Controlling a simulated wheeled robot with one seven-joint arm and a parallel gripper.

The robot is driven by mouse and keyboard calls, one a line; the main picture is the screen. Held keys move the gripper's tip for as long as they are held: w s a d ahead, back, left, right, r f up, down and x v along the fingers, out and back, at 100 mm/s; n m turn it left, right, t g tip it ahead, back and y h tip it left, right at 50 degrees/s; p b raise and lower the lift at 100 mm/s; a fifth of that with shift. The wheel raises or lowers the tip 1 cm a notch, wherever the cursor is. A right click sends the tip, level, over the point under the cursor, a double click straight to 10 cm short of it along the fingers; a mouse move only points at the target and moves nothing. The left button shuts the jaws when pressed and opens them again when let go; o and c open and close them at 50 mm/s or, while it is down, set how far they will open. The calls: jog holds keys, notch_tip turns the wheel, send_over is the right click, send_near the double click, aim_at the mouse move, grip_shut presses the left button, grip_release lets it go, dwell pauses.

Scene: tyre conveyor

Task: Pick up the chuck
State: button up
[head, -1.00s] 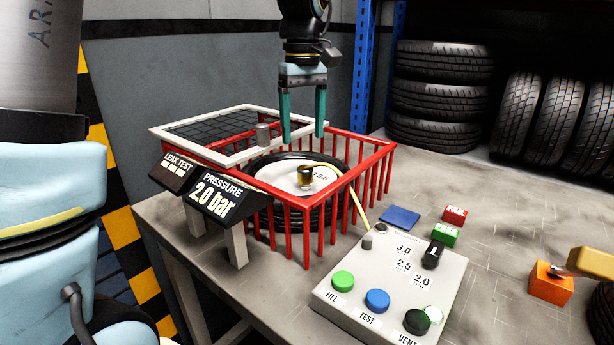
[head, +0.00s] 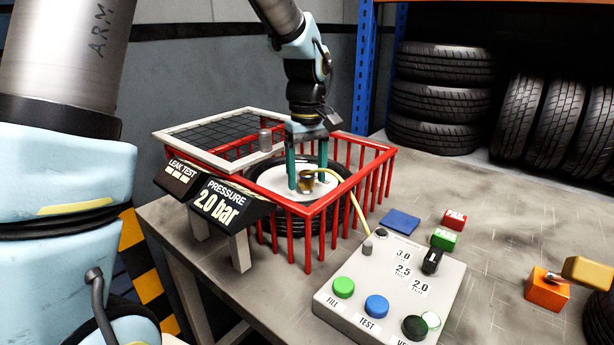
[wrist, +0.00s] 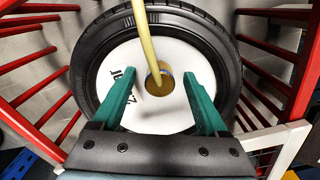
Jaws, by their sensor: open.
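The chuck (head: 306,183) is a small brass-coloured cylinder with a yellow hose. It stands on the white disc (head: 275,184) in the middle of a black tyre (head: 258,170), inside the red cage. In the wrist view the chuck (wrist: 160,80) is at the hose's end, near the disc's centre. My gripper (head: 307,184) is open and points down inside the cage. Its two green fingers reach down on either side of the chuck, close behind it in the head view. In the wrist view the fingertips (wrist: 160,75) stand apart left and right of the chuck, with visible gaps.
The red cage (head: 318,222) has rails around my gripper, and its white-framed mesh lid (head: 222,146) is slid to the left. A control panel (head: 385,290) with buttons stands in front right. Small coloured blocks (head: 444,239) lie on the table. Tyres (head: 440,100) are stacked behind.

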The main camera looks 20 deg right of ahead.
grip_shut()
dwell(0.4)
